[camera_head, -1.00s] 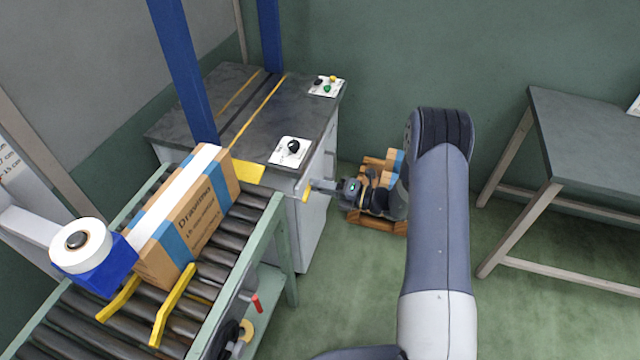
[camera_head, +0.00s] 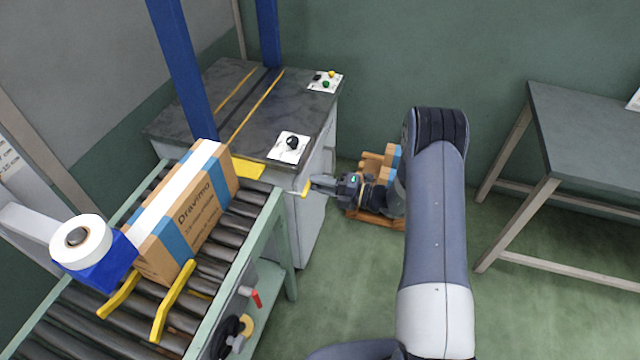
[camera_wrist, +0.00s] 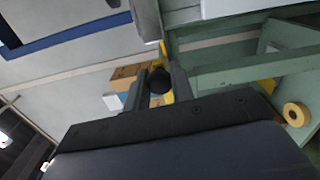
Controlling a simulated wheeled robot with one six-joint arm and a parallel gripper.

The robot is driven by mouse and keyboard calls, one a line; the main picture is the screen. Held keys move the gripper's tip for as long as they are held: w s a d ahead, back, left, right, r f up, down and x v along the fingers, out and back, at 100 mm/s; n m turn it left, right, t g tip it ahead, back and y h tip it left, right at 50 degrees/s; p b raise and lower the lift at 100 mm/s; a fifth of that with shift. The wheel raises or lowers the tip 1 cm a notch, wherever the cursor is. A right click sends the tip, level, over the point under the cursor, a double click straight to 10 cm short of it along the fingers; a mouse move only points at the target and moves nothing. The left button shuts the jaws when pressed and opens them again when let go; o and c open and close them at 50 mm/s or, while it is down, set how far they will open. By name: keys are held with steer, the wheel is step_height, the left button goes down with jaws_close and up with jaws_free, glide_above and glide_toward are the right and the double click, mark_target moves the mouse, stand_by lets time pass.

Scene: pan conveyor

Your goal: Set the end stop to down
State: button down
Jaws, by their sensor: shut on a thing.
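The end stop's yellow plate (camera_head: 248,168) shows at the far end of the roller conveyor, by the dark table's edge. I cannot tell from its angle how far it is raised. A yellow lever (camera_head: 306,188) sticks out at the conveyor's right side. My gripper (camera_head: 318,186) is at this lever, reaching in from the right. In the wrist view a round black knob (camera_wrist: 160,80) sits between the two fingers of my gripper (camera_wrist: 157,84), which is shut on it. Part of the yellow lever (camera_wrist: 166,84) shows behind the knob.
A cardboard box (camera_head: 190,215) stands on the rollers before the plate, beside a tape dispenser (camera_head: 85,248) and yellow guides (camera_head: 172,300). The dark table (camera_head: 235,105) carries two control panels. A pallet with boxes (camera_head: 375,215) is behind my gripper.

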steer(key=c, duration=1.3)
jaws_free()
steer(key=v, duration=1)
steer(key=shift+s+d+b, duration=0.15)
steer(key=shift+d+b, duration=0.25)
steer(key=p+x, duration=0.1)
steer(key=x, duration=1)
